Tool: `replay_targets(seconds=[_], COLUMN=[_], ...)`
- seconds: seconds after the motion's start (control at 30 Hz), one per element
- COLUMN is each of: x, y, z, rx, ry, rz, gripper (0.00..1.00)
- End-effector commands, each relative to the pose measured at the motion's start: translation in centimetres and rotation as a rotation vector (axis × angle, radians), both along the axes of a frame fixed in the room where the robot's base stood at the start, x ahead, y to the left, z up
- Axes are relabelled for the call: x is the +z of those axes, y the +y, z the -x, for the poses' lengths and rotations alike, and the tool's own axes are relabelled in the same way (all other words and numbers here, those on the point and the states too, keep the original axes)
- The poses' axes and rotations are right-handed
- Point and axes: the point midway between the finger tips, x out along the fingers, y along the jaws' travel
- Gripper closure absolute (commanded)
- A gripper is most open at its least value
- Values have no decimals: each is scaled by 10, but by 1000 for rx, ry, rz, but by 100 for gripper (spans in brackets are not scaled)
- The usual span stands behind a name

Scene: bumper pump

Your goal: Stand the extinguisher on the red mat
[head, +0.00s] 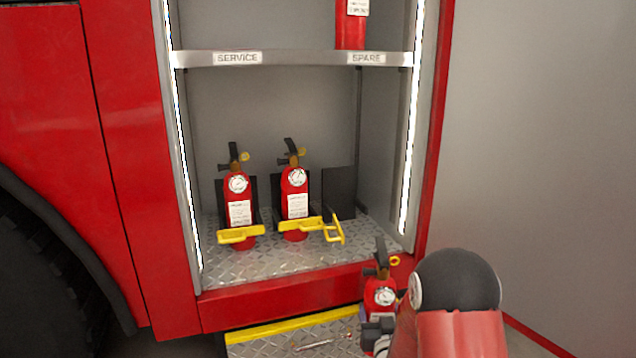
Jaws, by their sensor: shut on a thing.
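A red extinguisher (382,289) with a black handle, a yellow ring and a white gauge is upright at the lower right. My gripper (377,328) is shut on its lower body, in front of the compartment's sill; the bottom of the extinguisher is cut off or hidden. My arm covers the area to its right. No red mat can be made out in this view.
Two extinguishers (239,194) (295,192) stand behind yellow straps on the compartment's tread-plate floor (280,262). Beside them is an empty black bracket (340,190) with its yellow strap (334,230) swung out. A shelf (300,58) is above. A yellow-edged step (290,328) is below.

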Motion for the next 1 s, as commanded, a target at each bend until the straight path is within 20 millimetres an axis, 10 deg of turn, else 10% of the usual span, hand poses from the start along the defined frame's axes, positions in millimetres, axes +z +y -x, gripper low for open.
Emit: replay_targets(seconds=[0.43,1.0], x=[-90,-74], y=[0,0], z=[50,101], rx=[1,1], ry=[-6,-8], rz=[0,0], gripper=[100,100])
